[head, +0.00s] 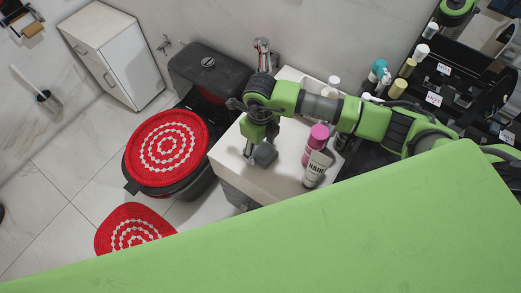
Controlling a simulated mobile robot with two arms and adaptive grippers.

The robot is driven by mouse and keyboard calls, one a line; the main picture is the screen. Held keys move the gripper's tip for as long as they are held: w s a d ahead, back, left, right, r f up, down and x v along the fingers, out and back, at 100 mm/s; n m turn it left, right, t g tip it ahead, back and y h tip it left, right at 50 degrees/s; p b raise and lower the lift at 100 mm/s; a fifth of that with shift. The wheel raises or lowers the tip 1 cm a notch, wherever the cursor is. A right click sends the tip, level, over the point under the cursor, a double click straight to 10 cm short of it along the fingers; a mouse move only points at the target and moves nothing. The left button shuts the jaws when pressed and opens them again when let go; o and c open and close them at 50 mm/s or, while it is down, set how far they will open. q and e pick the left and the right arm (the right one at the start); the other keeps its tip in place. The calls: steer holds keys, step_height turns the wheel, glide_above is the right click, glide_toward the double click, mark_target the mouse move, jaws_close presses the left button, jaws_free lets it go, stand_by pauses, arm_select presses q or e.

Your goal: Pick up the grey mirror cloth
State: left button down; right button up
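My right arm comes in from the right over the white counter. My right gripper (256,153) points down above the left part of this counter, with its two grey fingers apart. I see nothing held between them. I cannot make out the grey mirror cloth in the head view; the arm and gripper cover part of the counter. My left gripper is out of view.
A pink-purple bottle (314,143) and a white HAIR tube (318,168) stand on the counter (285,183), right of the gripper. More bottles stand behind my arm. A toilet with a red round lid cover (166,148) is at the left.

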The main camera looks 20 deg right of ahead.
mark_target(260, 150)
steer(key=c, duration=0.6)
steer(key=shift+c, duration=0.3)
steer(key=shift+r, duration=0.45)
step_height(260, 150, up, 2)
steer(key=shift+r+b, duration=0.15)
steer(key=shift+b, duration=0.15)
steer(key=s+a+r+b, duration=0.3)
steer(key=a+r+b, duration=0.1)
steer(key=a+r, duration=0.6)
steer(key=shift+s+a+b, duration=0.2)
steer(key=shift+a+b, duration=0.1)
steer(key=shift+a, duration=1.5)
steer(key=shift+f, duration=0.1)
